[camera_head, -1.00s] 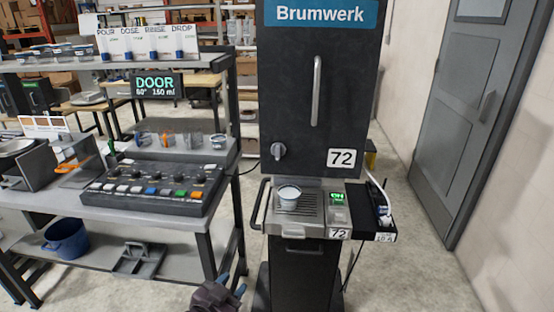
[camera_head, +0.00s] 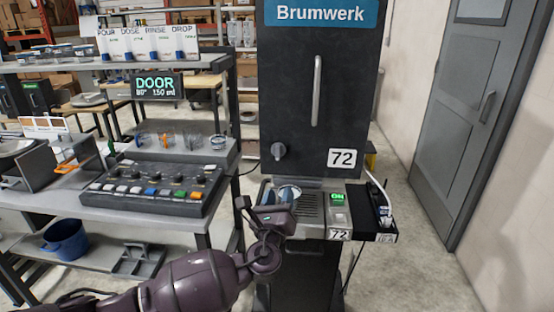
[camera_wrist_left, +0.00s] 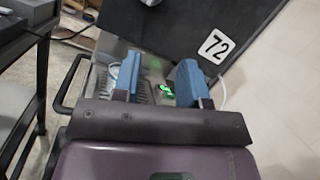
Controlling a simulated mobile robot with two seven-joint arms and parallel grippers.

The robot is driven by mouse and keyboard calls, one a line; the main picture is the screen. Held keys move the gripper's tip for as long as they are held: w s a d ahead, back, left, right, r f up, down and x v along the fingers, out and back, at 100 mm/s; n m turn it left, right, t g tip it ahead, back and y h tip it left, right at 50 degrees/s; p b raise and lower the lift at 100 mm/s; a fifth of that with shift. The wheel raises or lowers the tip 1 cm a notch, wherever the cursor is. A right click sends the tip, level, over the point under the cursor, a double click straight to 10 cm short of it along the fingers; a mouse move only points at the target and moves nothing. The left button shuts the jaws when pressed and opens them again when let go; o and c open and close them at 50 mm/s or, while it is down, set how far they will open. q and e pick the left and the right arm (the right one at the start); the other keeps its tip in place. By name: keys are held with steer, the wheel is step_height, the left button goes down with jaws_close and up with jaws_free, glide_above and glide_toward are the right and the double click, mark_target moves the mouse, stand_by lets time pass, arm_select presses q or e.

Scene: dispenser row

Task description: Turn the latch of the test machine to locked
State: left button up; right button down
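The test machine is a black Brumwerk cabinet (camera_head: 318,100) with the number 72. Its latch, a small grey knob (camera_head: 278,151), sits at the lower left of the door; I cannot read its locked mark. My left gripper (camera_head: 279,190) is just below the latch, over the left of the drip tray, apart from the knob. In the left wrist view its two blue fingers (camera_wrist_left: 159,58) are spread, with nothing held between them. The latch does not show clearly there. The white cup on the tray is mostly hidden behind the fingers. My right gripper is not in view.
A vertical door handle (camera_head: 316,91) stands above the latch. A lit green ON display (camera_head: 337,198) and a side shelf (camera_head: 374,213) are at the right. A bench with a button panel (camera_head: 155,187) stands at the left. Floor to the right is free.

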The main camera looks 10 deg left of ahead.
mark_target(277, 156)
arm_select(q)
steer(key=w+a+r+m, duration=0.1)
steer(key=w, duration=0.2)
steer(key=w+r+m+y, duration=0.1)
steer(key=w+r, duration=0.1)
steer(key=w, duration=0.1)
steer(key=w+a+r+m+y+p, duration=0.1)
steer(key=w+r, duration=0.1)
steer(key=w, duration=0.1)
steer(key=shift+w+a+r+t, duration=0.15)
steer(key=shift+w+a+t, duration=0.05)
steer(key=shift+a+t, duration=0.2)
steer(key=shift+c, duration=0.4)
jaws_close()
